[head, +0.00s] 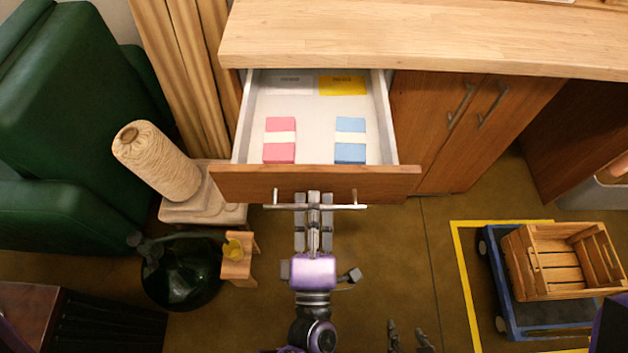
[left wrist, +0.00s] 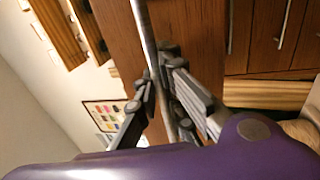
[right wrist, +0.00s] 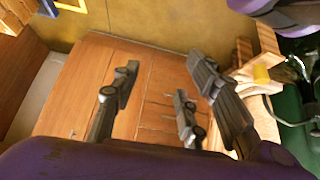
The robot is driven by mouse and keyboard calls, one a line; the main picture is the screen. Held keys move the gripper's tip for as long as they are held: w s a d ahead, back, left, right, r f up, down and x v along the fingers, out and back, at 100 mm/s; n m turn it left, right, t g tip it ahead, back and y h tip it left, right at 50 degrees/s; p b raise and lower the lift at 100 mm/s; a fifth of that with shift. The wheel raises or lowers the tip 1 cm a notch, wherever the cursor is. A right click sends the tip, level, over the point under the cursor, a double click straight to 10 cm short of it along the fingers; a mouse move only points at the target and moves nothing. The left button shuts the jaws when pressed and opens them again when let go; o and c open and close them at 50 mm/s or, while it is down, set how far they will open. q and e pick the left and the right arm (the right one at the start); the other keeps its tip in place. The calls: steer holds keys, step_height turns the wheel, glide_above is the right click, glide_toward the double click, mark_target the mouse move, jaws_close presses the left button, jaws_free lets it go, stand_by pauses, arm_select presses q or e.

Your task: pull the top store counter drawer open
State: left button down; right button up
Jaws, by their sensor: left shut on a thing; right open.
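The top drawer (head: 230,184) of the store counter (head: 420,40) stands pulled out, its white inside open to view. A pink pack (head: 280,152) and a blue pack (head: 350,152) lie in it, with a white card (head: 290,83) and a yellow card (head: 342,84) at the back. My left gripper (head: 314,201) is shut on the drawer's metal bar handle (head: 345,206), near its middle. The bar also shows between the fingers in the left wrist view (left wrist: 143,30). My right gripper (head: 408,328) is open and empty, low in the head view and away from the counter.
A twine cone (head: 157,160) on a stone base, a dark round jug (head: 180,275) and a small wooden stool (head: 238,262) stand left of the drawer. A green armchair (head: 70,120) is further left. A blue trolley with a wooden crate (head: 560,262) stands at right.

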arm_select(q)
steer(key=s, duration=0.6)
steer(key=shift+s, duration=0.35)
arm_select(e)
steer(key=shift+w+a, duration=0.1)
steer(key=shift+w, duration=0.25)
arm_select(q)
steer(key=c, duration=1.8)
jaws_free()
steer(key=shift+c, duration=0.2)
arm_select(e)
steer(key=shift+w, duration=0.2)
